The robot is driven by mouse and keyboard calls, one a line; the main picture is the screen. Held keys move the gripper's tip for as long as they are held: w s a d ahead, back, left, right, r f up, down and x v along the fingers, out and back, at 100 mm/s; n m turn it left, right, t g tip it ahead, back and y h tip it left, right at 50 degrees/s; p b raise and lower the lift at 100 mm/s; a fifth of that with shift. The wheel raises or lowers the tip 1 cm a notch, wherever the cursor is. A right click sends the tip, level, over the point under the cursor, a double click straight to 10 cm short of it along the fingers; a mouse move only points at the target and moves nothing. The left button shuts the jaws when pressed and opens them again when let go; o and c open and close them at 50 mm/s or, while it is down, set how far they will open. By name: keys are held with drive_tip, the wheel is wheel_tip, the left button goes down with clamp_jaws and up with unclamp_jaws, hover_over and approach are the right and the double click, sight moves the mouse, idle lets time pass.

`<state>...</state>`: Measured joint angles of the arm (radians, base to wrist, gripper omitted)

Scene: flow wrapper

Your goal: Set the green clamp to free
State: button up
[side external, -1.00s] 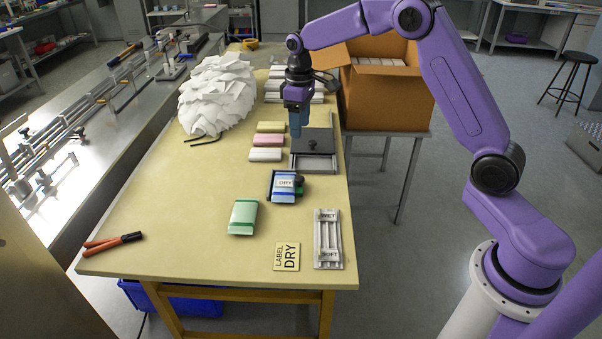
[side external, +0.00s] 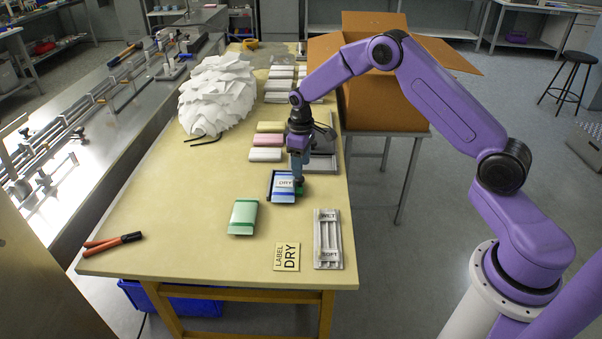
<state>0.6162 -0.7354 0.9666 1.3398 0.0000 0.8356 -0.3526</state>
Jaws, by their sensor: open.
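A small dark blue tray (side external: 270,191) on the table holds a white and blue packet marked DRY (side external: 283,186). A bit of green (side external: 300,190) shows at the tray's right side, likely the green clamp; most of it is hidden behind my gripper, so I cannot tell its setting. My gripper (side external: 298,183) is open and points down at the tray's right edge, over the place of the dark knob. I cannot tell whether it touches the knob.
A green packet (side external: 243,217) lies left of the tray. A LABEL DRY card (side external: 286,257) and a white slotted rack (side external: 328,240) lie in front. Pink (side external: 267,140), yellow and white packets lie behind, beside a grey lidded box (side external: 322,163). An open carton (side external: 385,100) stands at right.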

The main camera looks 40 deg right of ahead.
sight(300, 183)
drive_tip(key=shift+f, duration=2)
